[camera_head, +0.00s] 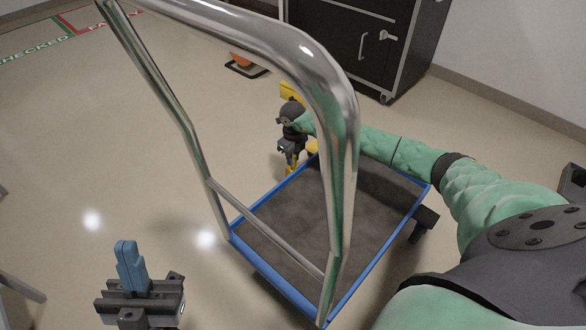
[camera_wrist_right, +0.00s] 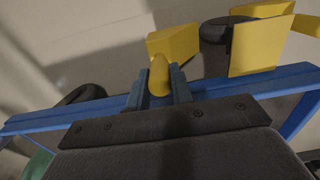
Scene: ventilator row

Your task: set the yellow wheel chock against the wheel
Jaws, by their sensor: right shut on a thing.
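The yellow wheel chock (camera_wrist_right: 172,42) is in my right gripper (camera_wrist_right: 160,86), whose blue fingers are shut on its yellow grip. In the head view my right gripper (camera_head: 289,150) is low at the cart's far left corner, partly hiding the chock. A dark wheel (camera_wrist_right: 82,95) shows beside the blue rail at the left of the wrist view, apart from the chock. A dark round part (camera_wrist_right: 215,32) lies to the chock's right, touching or near another yellow block (camera_wrist_right: 258,45); contact is unclear. My left gripper (camera_head: 130,266) points up at the lower left, its finger gap unclear.
The cart's blue-edged deck (camera_head: 325,225) is bare. Its chrome handle (camera_head: 290,45) rises in front of my right arm. A dark cabinet (camera_head: 365,45) stands behind, with an orange object (camera_head: 245,60) on the floor to its left. Floor left of the cart is clear.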

